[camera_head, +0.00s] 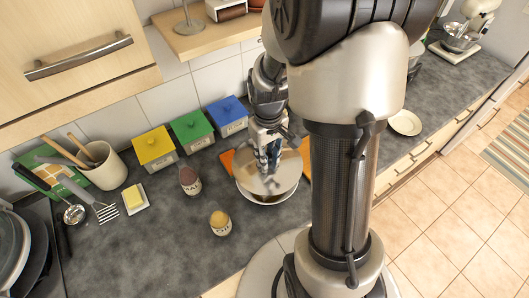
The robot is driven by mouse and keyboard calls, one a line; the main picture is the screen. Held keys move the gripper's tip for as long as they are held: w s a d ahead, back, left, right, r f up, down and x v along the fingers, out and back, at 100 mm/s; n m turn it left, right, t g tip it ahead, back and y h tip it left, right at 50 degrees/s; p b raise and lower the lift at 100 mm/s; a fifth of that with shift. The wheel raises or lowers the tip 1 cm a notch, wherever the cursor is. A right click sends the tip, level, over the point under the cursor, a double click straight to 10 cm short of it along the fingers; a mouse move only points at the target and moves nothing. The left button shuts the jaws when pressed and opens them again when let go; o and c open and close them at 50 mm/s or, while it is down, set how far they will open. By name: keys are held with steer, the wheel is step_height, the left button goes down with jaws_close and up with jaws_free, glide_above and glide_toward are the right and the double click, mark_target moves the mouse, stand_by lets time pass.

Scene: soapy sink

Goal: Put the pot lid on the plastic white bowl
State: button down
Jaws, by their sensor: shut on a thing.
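The pot lid (286,172) is a round, shiny, greyish disc in the head view. My gripper (267,168) points down at its middle and is shut on it; the fingertips are partly blurred by shine. The plastic white bowl (267,200) is right beneath the lid, with its pale rim showing along the near side. The lid covers most of the bowl's opening. I cannot tell whether the lid touches the rim all around.
Yellow (154,148), green (192,129) and blue (228,115) boxes stand behind.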

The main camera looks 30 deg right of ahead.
steer(key=shift+w, duration=0.15)
steer(key=shift+s+f+b, duration=0.2)
steer(key=shift+f+b, duration=0.5)
steer(key=shift+f, duration=0.05)
steer(key=shift+w+f+b, duration=0.1)
steer(key=shift+f+b, duration=1.5)
steer(key=shift+f, duration=0.5)
steer(key=shift+f+b, duration=0.4)
steer(key=shift+f, duration=0.1)
steer(key=c, duration=1.3)
jaws_free()
steer(key=o, duration=0.5)
steer(key=shift+c, duration=0.2)
